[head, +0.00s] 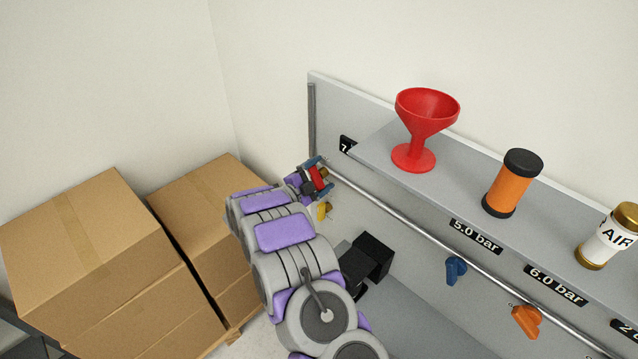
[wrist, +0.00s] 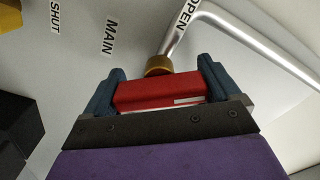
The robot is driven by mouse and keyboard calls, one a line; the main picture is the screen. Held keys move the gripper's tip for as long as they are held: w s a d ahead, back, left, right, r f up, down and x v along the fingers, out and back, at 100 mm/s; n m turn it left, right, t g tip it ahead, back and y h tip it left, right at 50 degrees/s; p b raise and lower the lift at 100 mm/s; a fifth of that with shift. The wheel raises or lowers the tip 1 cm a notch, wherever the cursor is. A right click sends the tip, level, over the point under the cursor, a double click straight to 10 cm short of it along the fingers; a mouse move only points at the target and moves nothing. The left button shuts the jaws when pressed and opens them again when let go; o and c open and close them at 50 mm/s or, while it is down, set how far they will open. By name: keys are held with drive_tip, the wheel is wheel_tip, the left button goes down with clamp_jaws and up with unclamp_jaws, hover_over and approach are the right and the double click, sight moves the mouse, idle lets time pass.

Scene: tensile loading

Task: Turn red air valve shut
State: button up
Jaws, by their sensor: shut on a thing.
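The red valve handle (wrist: 160,90) sits between the two blue fingers of my gripper (wrist: 160,92) in the wrist view. The gripper is shut on it, with a finger on each side. A brass fitting (wrist: 158,65) shows just beyond the handle, joined to a silver pipe (wrist: 240,42). Labels on the panel read OPEN (wrist: 188,14), MAIN (wrist: 108,36) and SHUT (wrist: 54,17). In the head view, my gripper (head: 315,178) is at the left end of the panel, with the red handle (head: 318,178) between its fingers.
Cardboard boxes (head: 90,235) stand at the left. Below are blue (head: 455,270) and orange (head: 526,320) handles. A black block (head: 373,256) sits beside my arm.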

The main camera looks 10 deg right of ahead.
drive_tip(key=m+b, duration=0.4)
drive_tip(key=b, duration=0.1)
drive_tip(key=shift+f, duration=0.3)
drive_tip(key=m+b, duration=0.2)
drive_tip(key=shift+b, duration=0.4)
drive_tip(key=shift+m, duration=0.3)
drive_tip(key=o, duration=0.8)
drive_tip(key=shift+r, duration=0.1)
drive_tip(key=p+v, duration=0.3)
drive_tip(key=v, duration=1.4)
drive_tip(key=shift+s+a, duration=0.15)
drive_tip(key=shift+a, duration=0.05)
